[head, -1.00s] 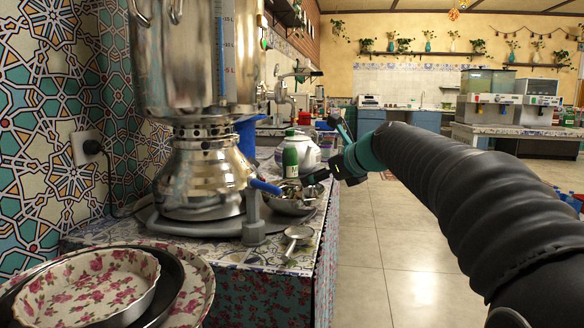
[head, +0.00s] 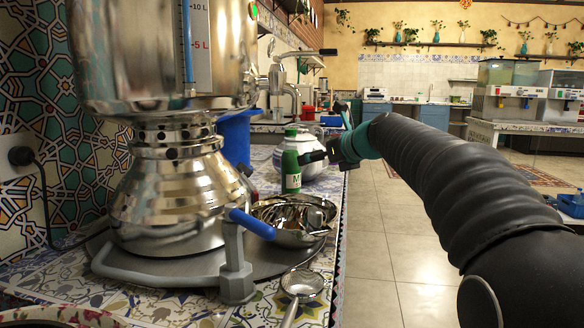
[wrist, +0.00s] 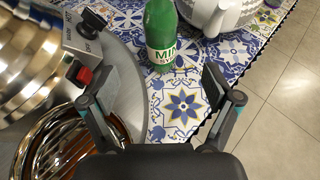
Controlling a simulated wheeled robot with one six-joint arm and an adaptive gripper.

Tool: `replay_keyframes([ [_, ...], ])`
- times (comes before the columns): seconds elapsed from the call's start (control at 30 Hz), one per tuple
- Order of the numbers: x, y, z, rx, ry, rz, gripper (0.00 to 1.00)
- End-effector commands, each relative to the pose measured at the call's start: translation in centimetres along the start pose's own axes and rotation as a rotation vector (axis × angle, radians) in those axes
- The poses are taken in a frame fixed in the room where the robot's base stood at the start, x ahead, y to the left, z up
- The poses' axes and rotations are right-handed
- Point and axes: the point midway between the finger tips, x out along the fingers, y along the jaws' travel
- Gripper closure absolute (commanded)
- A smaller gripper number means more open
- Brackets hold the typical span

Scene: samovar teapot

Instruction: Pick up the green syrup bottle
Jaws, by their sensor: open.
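The green syrup bottle (head: 291,170) stands upright on the tiled counter behind the metal bowl in the head view. In the wrist view the bottle (wrist: 161,34) shows a white label with "MIN" on it, ahead of my gripper and between the lines of its two fingers. My gripper (wrist: 153,82) is open, with nothing between its fingertips. In the head view my gripper (head: 322,155) is at the right of the bottle, and I cannot tell there whether it touches it.
A large metal samovar (head: 165,185) stands at the left, with a blue-handled tap.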

Motion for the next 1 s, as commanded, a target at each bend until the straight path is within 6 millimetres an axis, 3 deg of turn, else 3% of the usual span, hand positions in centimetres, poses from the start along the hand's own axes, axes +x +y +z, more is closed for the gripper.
replay_keyframes([
  [0.4, 6.2, -0.6, -0.2, 0.004, 0.002, -0.006, 0.11],
  [0.77, 9.2, -0.3, -0.3, 0.001, 0.002, -0.004, 0.11],
  [1.0, 12.5, -0.1, -0.4, 0.001, 0.002, -0.003, 0.11],
])
